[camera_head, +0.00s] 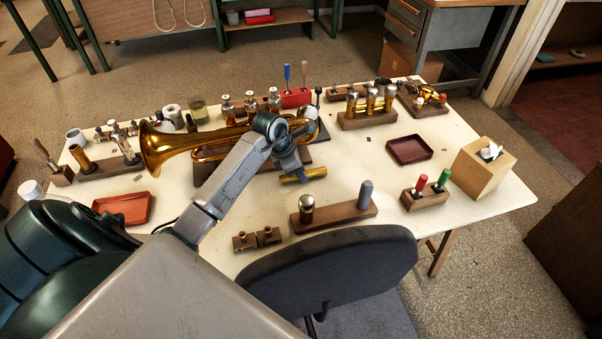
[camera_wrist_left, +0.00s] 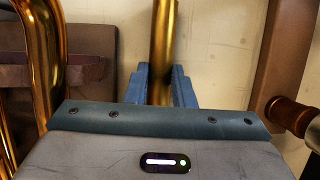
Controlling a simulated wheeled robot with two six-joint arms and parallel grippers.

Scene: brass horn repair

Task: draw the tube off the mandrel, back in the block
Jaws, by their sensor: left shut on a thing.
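My left gripper (camera_head: 290,160) is shut on a short brass tube (camera_head: 303,175), held level in front of the trumpet. The tube shows between the blue fingers (camera_wrist_left: 160,88) in the left wrist view (camera_wrist_left: 163,45). No mandrel shows inside the tube. A wooden block (camera_head: 335,216) in front of it carries a post with a rounded metal top (camera_head: 306,206) and a grey post (camera_head: 365,194). Another wooden block (camera_head: 105,170) at the left carries an upright brass tube (camera_head: 82,158) and a steel-topped post (camera_head: 124,143). I cannot tell which post is the mandrel. My right gripper is out of view.
The brass trumpet (camera_head: 185,143) lies just behind my left gripper. An empty dark tray (camera_head: 409,149) is at the right. The tabletop (camera_head: 365,160) between tube and tray is clear.

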